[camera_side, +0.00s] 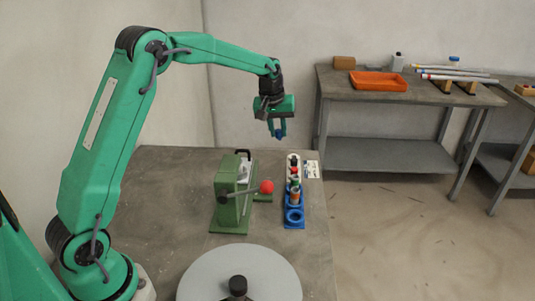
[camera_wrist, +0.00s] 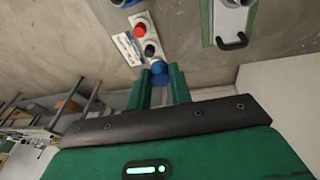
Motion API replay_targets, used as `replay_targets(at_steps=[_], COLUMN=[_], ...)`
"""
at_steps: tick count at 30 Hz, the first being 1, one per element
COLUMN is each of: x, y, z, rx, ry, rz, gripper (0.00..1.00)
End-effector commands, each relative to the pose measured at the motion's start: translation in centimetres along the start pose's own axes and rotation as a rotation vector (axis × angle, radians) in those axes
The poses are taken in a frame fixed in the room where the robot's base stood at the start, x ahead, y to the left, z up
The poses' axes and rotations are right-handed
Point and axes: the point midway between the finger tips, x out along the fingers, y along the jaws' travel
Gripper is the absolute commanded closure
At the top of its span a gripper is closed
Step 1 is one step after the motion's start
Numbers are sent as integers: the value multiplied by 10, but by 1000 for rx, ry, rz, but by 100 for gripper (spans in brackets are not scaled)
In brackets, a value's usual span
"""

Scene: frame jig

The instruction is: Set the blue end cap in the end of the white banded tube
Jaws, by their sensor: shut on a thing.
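My gripper (camera_side: 278,130) hangs in the air above the far end of the near table, fingers pointing down. It is shut on the blue end cap (camera_side: 279,135), which also shows between the fingertips in the wrist view (camera_wrist: 160,73). The cap is clear of the table. Several pale tubes (camera_side: 455,77) lie on wooden supports on the back bench, one with a red band near its end. I cannot tell for certain which is the white banded tube. A green clamp fixture (camera_side: 227,200) with a red ball handle stands on the near table.
A blue rack (camera_side: 294,216) with small coloured parts stands right of the fixture, beside a white label card (camera_side: 312,169). A grey round plate (camera_side: 240,280) is in front. An orange tray (camera_side: 378,81) sits on the back bench. Bare table lies left of the fixture.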

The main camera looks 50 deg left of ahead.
Motion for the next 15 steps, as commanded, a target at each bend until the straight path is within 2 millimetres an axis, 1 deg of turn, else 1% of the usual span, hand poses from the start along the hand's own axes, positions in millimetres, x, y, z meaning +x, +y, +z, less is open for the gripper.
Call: replay_targets(at_steps=[1,6,10,15], x=[-4,-11,-16,-19], y=[-15,-59,-86,-108], z=[2,13,23,33], rx=[-1,7,13,20], ry=[0,-4,-7,-9], rz=[-6,-25,-36,-45], gripper=[100,100,100,100])
